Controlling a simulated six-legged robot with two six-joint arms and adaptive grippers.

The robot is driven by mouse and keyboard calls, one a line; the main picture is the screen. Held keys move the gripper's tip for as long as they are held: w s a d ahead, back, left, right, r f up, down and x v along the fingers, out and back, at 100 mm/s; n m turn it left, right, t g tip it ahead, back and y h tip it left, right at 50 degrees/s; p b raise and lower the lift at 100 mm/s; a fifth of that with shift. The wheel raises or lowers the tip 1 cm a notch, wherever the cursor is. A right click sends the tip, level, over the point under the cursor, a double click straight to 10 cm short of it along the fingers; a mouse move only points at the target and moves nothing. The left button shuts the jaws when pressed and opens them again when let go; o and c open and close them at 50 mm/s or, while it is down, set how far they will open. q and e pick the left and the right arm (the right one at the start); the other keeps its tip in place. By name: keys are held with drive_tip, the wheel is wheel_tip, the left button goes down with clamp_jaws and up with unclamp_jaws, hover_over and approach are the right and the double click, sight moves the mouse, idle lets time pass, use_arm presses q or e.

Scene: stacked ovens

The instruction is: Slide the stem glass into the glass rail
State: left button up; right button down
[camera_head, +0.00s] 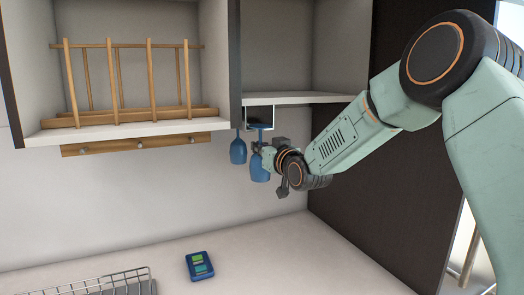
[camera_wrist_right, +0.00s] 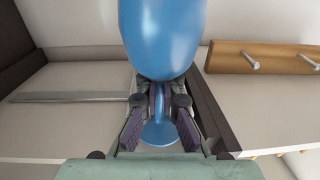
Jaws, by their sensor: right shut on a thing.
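The held blue stem glass (camera_head: 260,168) is upside down under the upper cabinet, bowl down. My right gripper (camera_head: 265,149) is shut on its stem. In the right wrist view the glass's bowl (camera_wrist_right: 160,35) fills the top middle, and its round foot (camera_wrist_right: 158,134) shows beyond the fingers (camera_wrist_right: 157,100). The glass rail (camera_head: 274,115) is a small white-edged fitting under the shelf. The foot is close to the rail; I cannot tell whether it is inside. A second blue glass (camera_head: 238,151) hangs upside down just left. My left gripper is not in view.
A wooden rack (camera_head: 130,115) stands in the left cabinet, with a wooden hook strip (camera_head: 135,145) below it. A blue device (camera_head: 199,266) and a wire basket (camera_head: 105,287) are on the counter (camera_head: 280,255). A dark panel (camera_head: 375,210) bounds the right side.

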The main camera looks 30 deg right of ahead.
drive_tip(key=shift+w, duration=0.95)
drive_tip(key=shift+w+d, duration=0.15)
drive_tip(key=shift+w, duration=2.1)
drive_tip(key=shift+w, duration=0.1)
drive_tip(key=shift+f, duration=0.1)
drive_tip(key=c, duration=1.4)
unclamp_jaws()
drive_tip(key=shift+c, duration=0.2)
drive_tip(key=shift+f, duration=0.1)
drive_tip(key=s, duration=1.2)
drive_tip(key=shift+s, duration=0.15)
